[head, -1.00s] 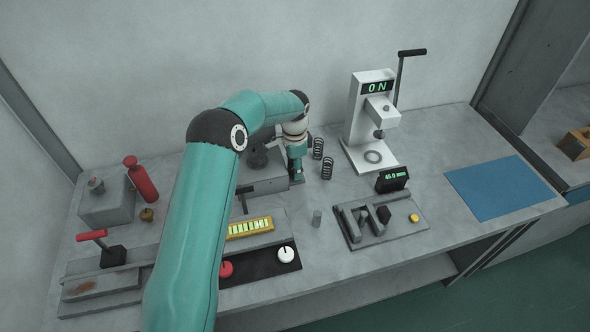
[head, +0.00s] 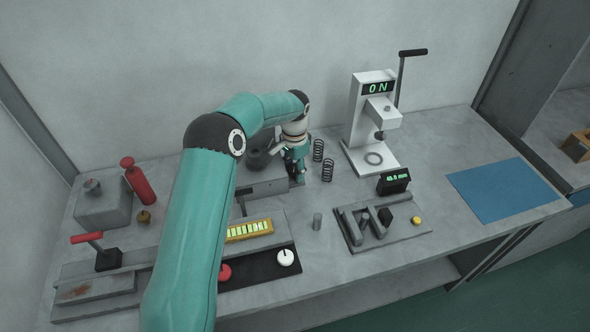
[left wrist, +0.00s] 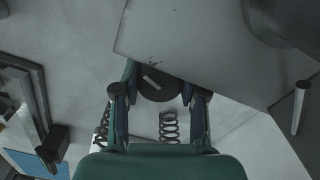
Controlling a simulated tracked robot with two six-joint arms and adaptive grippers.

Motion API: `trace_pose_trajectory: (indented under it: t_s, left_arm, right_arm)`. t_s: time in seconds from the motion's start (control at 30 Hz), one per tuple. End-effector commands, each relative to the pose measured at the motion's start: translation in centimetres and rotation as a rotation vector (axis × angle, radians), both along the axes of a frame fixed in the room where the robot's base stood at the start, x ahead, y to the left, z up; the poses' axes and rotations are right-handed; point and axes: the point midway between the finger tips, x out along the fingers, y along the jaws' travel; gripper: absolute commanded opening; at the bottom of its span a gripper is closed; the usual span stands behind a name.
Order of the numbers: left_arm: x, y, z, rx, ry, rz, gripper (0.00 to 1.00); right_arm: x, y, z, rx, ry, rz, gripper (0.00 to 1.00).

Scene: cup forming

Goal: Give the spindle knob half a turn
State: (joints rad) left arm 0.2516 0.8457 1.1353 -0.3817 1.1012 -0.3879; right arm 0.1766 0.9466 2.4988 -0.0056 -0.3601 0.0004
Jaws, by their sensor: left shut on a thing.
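The spindle knob (left wrist: 160,90) is a dark round disc with a short white mark that lies slanted in the left wrist view. It sits at the edge of a grey machine block (left wrist: 190,40). My left gripper (left wrist: 158,100) is shut on the knob, with one finger on each side of it. In the head view my left gripper (head: 296,172) is at the right end of the grey block (head: 262,186), and the knob is hidden there by the fingers. My right gripper is not in view.
Two black springs (head: 327,170) stand close to the right of my gripper. A gauge fixture (head: 350,228) and a small grey cylinder (head: 317,221) are in front. A blue mat (head: 505,190) lies at the right.

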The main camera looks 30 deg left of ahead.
Motion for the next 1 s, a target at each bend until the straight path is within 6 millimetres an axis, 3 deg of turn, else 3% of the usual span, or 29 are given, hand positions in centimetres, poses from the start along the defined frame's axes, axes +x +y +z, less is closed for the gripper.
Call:
trace_pose_trajectory:
  t_s: [0.07,0.1,0.2,0.67,1.0]
  left_arm:
    - [0.1,0.1,0.1,0.002,-0.003,0.0,0.07]
    - [0.1,0.1,0.1,0.002,-0.003,0.0,0.49]
    - [0.0,0.1,0.1,0.001,-0.003,0.0,0.65]
    - [0.0,0.1,0.1,0.001,0.001,-0.025,0.67]
    - [0.0,0.1,0.5,-0.001,0.001,-0.337,0.67]
  right_arm:
    - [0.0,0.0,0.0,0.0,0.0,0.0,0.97]
    - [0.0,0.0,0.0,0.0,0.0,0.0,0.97]
    - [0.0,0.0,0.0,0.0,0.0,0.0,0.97]
    - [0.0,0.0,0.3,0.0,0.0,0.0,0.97]
    - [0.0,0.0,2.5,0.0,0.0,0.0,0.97]
